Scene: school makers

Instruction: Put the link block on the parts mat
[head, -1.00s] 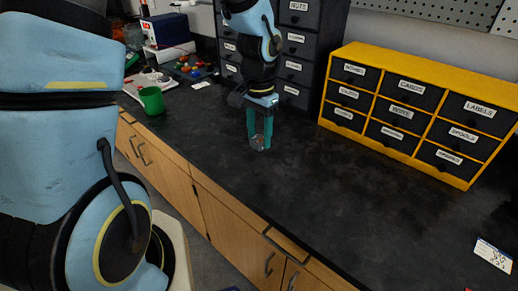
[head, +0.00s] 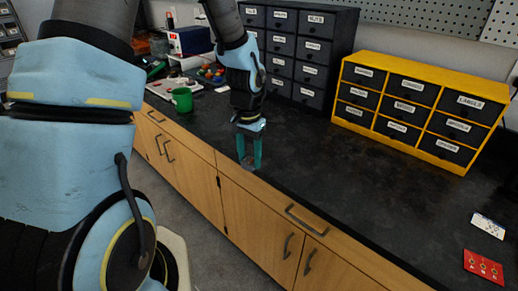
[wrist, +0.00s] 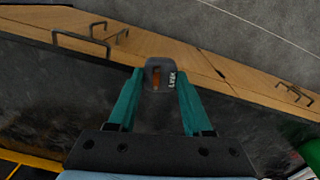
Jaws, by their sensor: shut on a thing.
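My gripper (head: 249,155) hangs pointing down near the front edge of the black counter. Its teal fingers are shut on a small dark grey block, the link block (head: 248,167), held at the fingertips. In the wrist view, the link block (wrist: 160,74) sits between the fingertips of my gripper (wrist: 159,78). It shows a white label reading "LINK" and an orange-brown patch. I cannot pick out a parts mat with certainty in either view.
A green mug (head: 182,99) stands at the left on the black counter (head: 330,185). Dark drawers (head: 297,50) and a yellow drawer cabinet (head: 415,108) line the back. A white card (head: 488,226) and red card (head: 483,267) lie at the right. The middle is clear.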

